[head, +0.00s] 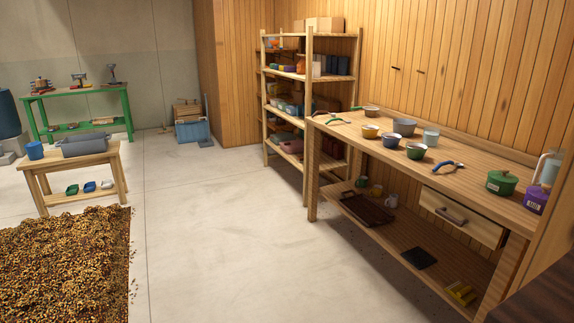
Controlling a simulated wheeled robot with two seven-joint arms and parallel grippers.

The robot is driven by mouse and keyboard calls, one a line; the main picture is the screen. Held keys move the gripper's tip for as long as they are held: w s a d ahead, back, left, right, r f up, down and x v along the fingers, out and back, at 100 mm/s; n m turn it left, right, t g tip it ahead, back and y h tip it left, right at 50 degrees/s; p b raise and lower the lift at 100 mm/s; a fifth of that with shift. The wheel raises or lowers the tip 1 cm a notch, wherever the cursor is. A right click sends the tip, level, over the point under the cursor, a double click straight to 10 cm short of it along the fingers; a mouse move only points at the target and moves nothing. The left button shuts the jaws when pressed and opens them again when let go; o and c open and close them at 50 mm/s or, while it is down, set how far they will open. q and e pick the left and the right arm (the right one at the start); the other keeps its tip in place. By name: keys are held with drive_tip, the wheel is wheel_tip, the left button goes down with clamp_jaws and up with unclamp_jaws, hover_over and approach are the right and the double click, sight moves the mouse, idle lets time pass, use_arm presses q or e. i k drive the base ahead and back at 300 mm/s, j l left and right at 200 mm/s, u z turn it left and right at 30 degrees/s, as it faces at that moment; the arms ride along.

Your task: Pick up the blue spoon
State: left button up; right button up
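A blue spoon-like utensil (447,166) lies on the top of the long wooden workbench (470,185) at the right. A green-handled utensil (335,120) lies at the bench's far left end. Neither of my grippers is in view.
The bench also holds a yellow bowl (370,131), a grey pot (404,126) and a purple pot (537,200). A shelf rack (309,100) stands behind. A bean heap (65,265) covers the floor at lower left. The middle floor is clear.

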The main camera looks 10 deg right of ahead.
sight(448, 163)
drive_tip(key=i+z, duration=0.15)
drive_tip(key=i, duration=0.45)
drive_tip(key=i+j+z, duration=0.1)
drive_tip(key=i, duration=0.45)
drive_tip(key=i+z, duration=0.3)
drive_tip(key=z, duration=0.2)
drive_tip(key=i+z, duration=0.45)
drive_tip(key=i+j+z, duration=0.2)
drive_tip(key=z, duration=0.3)
drive_tip(key=i+j+z, duration=0.1)
drive_tip(key=i+z, duration=0.3)
drive_tip(key=i+j+z, duration=0.15)
drive_tip(key=z, duration=0.2)
drive_tip(key=i+j+z, duration=0.4)
drive_tip(key=k+l, duration=0.1)
